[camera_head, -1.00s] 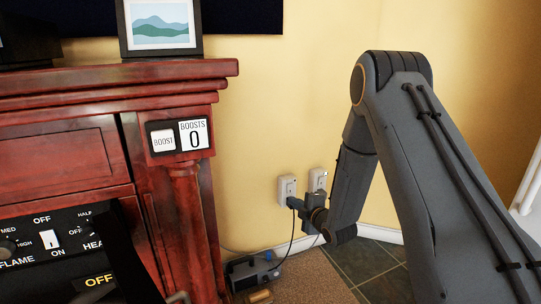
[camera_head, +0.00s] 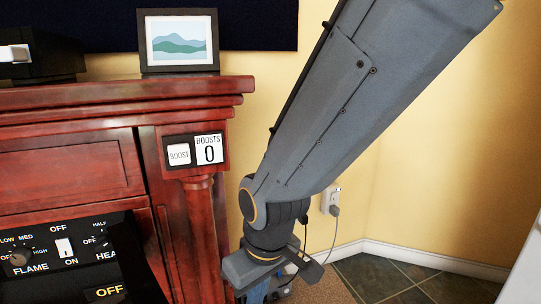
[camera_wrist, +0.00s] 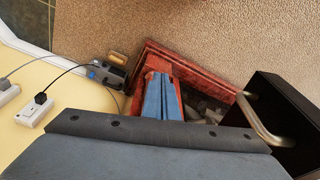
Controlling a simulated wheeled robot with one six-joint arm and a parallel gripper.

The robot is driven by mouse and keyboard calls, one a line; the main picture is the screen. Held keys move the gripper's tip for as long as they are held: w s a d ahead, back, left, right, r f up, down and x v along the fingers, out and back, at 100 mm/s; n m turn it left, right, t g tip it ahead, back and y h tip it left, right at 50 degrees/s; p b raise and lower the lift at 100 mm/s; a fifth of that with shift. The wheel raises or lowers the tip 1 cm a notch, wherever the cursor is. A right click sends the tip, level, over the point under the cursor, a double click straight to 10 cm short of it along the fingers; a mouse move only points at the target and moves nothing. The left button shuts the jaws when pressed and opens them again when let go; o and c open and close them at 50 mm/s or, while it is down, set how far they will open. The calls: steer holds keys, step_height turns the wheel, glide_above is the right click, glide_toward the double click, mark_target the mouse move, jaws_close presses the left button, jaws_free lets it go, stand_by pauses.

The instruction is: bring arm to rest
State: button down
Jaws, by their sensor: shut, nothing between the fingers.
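My gripper shows in the wrist view (camera_wrist: 161,82), its two blue fingers shut together with nothing between them. They point down toward the floor, in front of the red wooden fireplace surround (camera_wrist: 200,74). In the head view my arm comes down from the upper right, and its wrist hangs low beside the right post of the surround (camera_head: 198,225). The fingertips are not clearly visible there. I cannot tell whether the arm touches the post.
A wall outlet with a plug (camera_head: 331,201) is right of my arm. A small dark device (camera_wrist: 112,74) with a cord lies on the floor by the wall. A control panel (camera_head: 60,262) with knobs is at lower left. A framed picture (camera_head: 179,42) stands on the mantel. Tiled floor (camera_head: 400,277) lies right.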

steer(key=s+d+r+m+g, duration=0.2)
steer(key=s, duration=0.7)
steer(key=d+r+m+p, duration=0.3)
steer(key=d+r+p, duration=0.7)
steer(key=r+p, duration=0.3)
steer(key=d+r+m+h+p, duration=0.1)
steer(key=d+r+m+p, duration=0.2)
steer(key=d+r+p, duration=0.7)
step_height(320, 180, up, 3)
steer(key=p, duration=0.7)
steer(key=shift+r+h, duration=0.2)
steer(key=shift+h, duration=0.1)
